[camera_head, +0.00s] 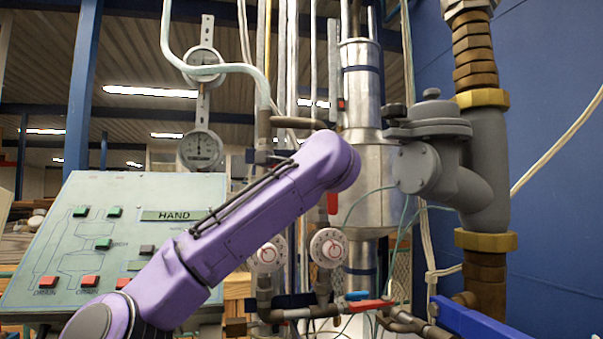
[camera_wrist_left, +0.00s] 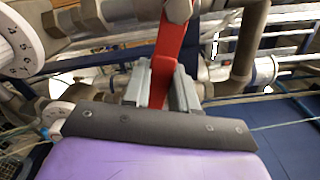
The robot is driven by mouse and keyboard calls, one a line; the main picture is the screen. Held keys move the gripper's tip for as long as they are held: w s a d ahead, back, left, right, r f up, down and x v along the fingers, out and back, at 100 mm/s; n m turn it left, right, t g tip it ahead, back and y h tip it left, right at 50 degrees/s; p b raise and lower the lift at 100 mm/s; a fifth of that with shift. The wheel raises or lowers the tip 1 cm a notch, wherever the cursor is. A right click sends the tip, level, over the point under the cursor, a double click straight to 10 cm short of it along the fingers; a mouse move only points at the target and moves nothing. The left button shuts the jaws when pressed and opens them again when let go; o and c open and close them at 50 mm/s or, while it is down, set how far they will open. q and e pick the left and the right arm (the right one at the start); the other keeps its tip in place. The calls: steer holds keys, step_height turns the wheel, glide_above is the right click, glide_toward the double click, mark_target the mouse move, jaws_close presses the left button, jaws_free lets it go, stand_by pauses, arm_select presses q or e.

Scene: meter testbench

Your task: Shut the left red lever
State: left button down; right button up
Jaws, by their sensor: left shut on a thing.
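In the left wrist view, my left gripper (camera_wrist_left: 160,88) is shut on a red lever (camera_wrist_left: 170,45), with one grey finger on each side of it. The lever runs up to a metal fitting (camera_wrist_left: 178,9) at the top. In the head view, my purple left arm reaches up across the middle and its gripper is hidden. A red lever piece (camera_head: 332,204) shows just below the arm's end, hanging down. Another red lever (camera_head: 366,305) lies roughly level at the lower middle. I cannot tell which of these is the gripped one.
Two white dials (camera_head: 328,248) (camera_head: 268,257) sit below the arm. A sloped control panel (camera_head: 60,225) stands at left. A steel cylinder (camera_head: 362,90) and thick grey pipe (camera_head: 487,150) stand right of the arm. Thin hoses and wires hang around them.

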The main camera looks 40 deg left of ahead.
arm_select(q)
steer(key=shift+s+a+r, duration=0.2)
steer(key=shift+a+r, duration=0.05)
steer(key=shift+r, duration=0.3)
arm_select(e)
steer(key=shift+r, duration=0.15)
arm_select(q)
steer(key=c, duration=1.2)
jaws_free()
steer(key=o, duration=0.3)
steer(key=shift+w+d+f, duration=0.15)
steer(key=shift+w+d, duration=0.05)
steer(key=shift+w, duration=0.2)
steer(key=f+b+v, duration=0.1)
steer(key=b+v, duration=0.2)
steer(key=v, duration=0.6)
steer(key=shift+b, duration=0.35)
arm_select(e)
steer(key=f, duration=0.3)
steer(key=shift+w+f, duration=0.2)
steer(key=shift+f, duration=0.15)
arm_select(q)
steer(key=shift+w+d, duration=0.1)
steer(key=shift+d, duration=0.05)
